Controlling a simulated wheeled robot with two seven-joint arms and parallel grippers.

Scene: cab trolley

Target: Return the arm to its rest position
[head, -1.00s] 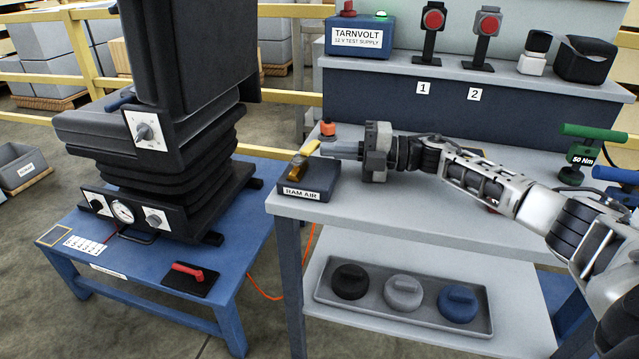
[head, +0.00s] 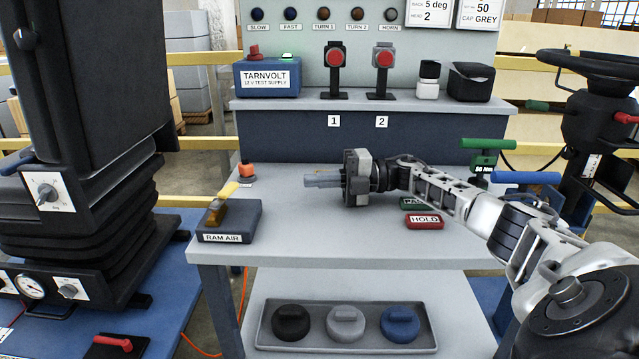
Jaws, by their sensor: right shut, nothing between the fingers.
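My right arm reaches in from the right over the grey trolley top (head: 290,235). Its gripper (head: 308,180) points left, with the fingers shut and nothing between them. It hovers above the trolley top, to the right of the RAM AIR box (head: 228,222) with its yellow lever (head: 226,191), and apart from it. My left gripper does not show.
The TARNVOLT supply (head: 268,79) and two red-button stands (head: 334,62) (head: 383,62) stand on the rear shelf. The black seat (head: 80,120) stands left. A tray of caps (head: 345,343) is below.

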